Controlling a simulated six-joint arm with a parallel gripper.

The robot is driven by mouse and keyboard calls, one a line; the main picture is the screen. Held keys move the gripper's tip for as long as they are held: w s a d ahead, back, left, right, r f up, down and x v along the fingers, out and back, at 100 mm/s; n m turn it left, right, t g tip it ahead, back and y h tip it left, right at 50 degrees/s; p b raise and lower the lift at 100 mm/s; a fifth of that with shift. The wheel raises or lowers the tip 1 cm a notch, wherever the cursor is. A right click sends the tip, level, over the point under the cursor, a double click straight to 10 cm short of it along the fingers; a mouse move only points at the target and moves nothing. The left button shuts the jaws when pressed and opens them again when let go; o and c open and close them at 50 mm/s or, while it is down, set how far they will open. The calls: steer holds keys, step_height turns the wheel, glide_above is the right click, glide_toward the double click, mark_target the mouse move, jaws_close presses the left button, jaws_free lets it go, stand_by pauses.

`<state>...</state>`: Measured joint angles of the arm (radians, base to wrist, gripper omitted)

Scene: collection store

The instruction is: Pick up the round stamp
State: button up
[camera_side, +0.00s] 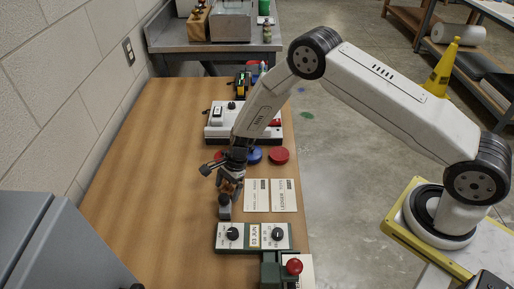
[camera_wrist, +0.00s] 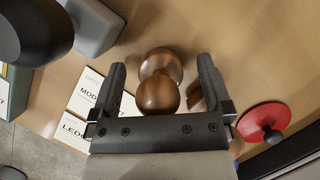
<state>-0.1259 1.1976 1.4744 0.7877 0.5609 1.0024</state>
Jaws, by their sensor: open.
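The round stamp (camera_wrist: 158,92), with a brown turned wooden handle, shows between the two fingers of my gripper (camera_wrist: 162,66) in the wrist view. The fingers are open, one on each side of the handle, with a visible gap at both sides. In the side view, my gripper (camera_side: 229,181) points down over the table, and a small brown part of the stamp (camera_side: 228,188) shows at its fingers. The stamp's base is mostly hidden.
A dark-knobbed stamp with a grey block (camera_side: 224,207) stands close to my gripper. Two printed cards (camera_side: 270,195) lie to the right. Round red (camera_side: 279,155) and blue (camera_side: 255,155) pads lie behind. A two-dial box (camera_side: 252,236) stands in front. The table's left is clear.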

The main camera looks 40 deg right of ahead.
stand_by(0.3)
jaws_close()
steer(key=shift+r, duration=0.1)
steer(key=shift+r, duration=0.7)
steer(key=s+d+r, duration=0.3)
steer(key=s+r, duration=0.8)
steer(key=s, duration=0.2)
steer(key=shift+s+r, duration=0.25)
steer(key=shift+s, duration=0.15)
